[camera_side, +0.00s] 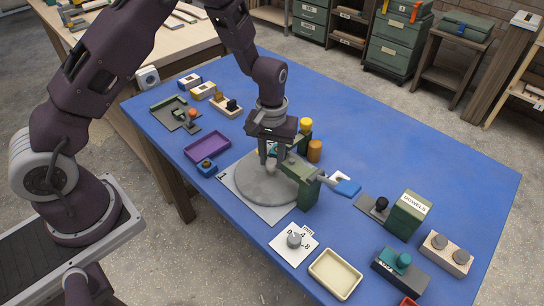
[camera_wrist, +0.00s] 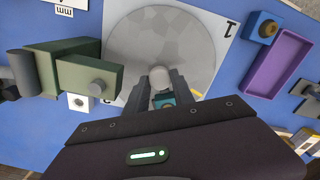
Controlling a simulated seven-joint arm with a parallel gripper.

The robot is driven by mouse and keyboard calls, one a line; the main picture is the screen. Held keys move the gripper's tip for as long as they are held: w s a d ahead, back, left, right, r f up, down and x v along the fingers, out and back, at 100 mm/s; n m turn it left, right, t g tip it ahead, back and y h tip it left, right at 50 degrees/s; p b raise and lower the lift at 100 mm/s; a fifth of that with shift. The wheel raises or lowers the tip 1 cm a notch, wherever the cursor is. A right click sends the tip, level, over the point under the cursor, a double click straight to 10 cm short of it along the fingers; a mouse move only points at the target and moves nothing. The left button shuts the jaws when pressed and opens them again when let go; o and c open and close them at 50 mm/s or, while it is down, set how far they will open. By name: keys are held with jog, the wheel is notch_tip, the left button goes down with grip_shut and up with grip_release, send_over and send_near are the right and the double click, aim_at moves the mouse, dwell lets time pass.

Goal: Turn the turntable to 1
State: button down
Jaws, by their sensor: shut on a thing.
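The turntable (camera_side: 258,188) is a round grey disc on a white plate on the blue table; it also fills the upper middle of the wrist view (camera_wrist: 150,35). The numeral 1 (camera_wrist: 231,28) is printed on the plate beside the disc, at its left in the side view (camera_side: 223,177). A pale round-topped knob (camera_wrist: 160,77) stands near the disc's edge. My gripper (camera_side: 269,163) points down over the disc's far part, its two fingers shut on this knob. The other plate markings are mostly hidden by my gripper. A yellow mark (camera_wrist: 197,94) shows beside the fingers.
A green block fixture (camera_side: 306,188) stands close to the disc's right, reaching toward my fingers. Yellow (camera_side: 306,126) and orange (camera_side: 315,151) cylinders stand behind. A purple tray (camera_side: 208,147) and blue button box (camera_side: 207,167) lie left. A dial card (camera_side: 294,242) lies in front.

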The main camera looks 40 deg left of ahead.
aim_at(271, 161)
jog(key=shift+w+n, duration=0.1)
jog(key=shift+n, duration=6.2)
jog(key=c, duration=1.1)
grip_release()
notch_tip(271, 161, up, 7)
jog(key=shift+r, duration=0.1)
